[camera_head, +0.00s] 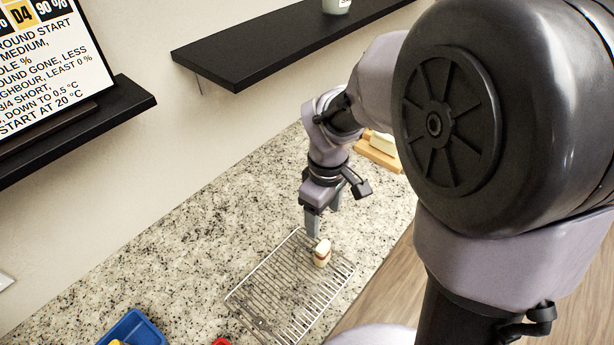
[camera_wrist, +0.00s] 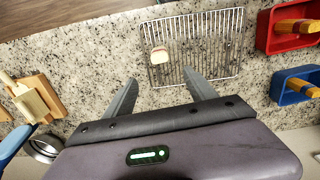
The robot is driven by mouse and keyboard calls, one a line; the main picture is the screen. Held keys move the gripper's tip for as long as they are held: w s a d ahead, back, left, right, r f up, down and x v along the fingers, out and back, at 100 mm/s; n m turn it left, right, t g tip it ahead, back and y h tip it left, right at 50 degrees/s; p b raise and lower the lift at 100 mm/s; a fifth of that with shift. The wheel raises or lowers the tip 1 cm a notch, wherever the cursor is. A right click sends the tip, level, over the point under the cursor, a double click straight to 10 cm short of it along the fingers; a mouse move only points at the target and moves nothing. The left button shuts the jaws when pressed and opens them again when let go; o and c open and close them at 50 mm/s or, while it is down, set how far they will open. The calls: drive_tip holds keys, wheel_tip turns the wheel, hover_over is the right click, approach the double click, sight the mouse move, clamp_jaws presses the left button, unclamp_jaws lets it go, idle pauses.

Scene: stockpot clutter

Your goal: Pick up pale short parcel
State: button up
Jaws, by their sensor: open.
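A small pale parcel (camera_head: 322,255) with a reddish-brown band rests on a wire rack (camera_head: 262,318), near the rack's upper right end in the head view. In the wrist view the parcel (camera_wrist: 159,58) lies near the left end of the rack (camera_wrist: 241,30). My gripper (camera_head: 324,222) points down just above and behind the parcel in the head view. In the wrist view the open fingers (camera_wrist: 160,77) have the parcel beyond their tips, roughly in line with the gap. Nothing is between the fingers.
A blue bin (camera_head: 135,330) is at the bottom; the wrist view shows a red bin (camera_wrist: 268,32) and blue bin (camera_wrist: 283,92) with wooden-looking items. A wooden board (camera_head: 372,156) with a pale block lies behind my arm. Black shelves (camera_head: 250,55) hang on the wall. Speckled counter left of the rack is clear.

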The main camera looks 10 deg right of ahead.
sight(323, 246)
drive_tip(key=f+b, duration=0.1)
drive_tip(key=f, duration=0.2)
drive_tip(key=f+b, duration=0.1)
drive_tip(key=f, duration=0.3)
drive_tip(key=f+b, duration=0.1)
drive_tip(key=f, duration=0.2)
drive_tip(key=shift+s+a+f+b, duration=0.15)
drive_tip(key=shift+s+b, duration=0.2)
drive_tip(key=f+b, duration=0.2)
drive_tip(key=f, duration=0.3)
drive_tip(key=shift+w+d+f+b, duration=0.1)
drive_tip(key=shift+d+f+b, duration=0.05)
drive_tip(key=shift+d+b, duration=0.25)
drive_tip(key=shift+a, duration=0.1)
clamp_jaws()
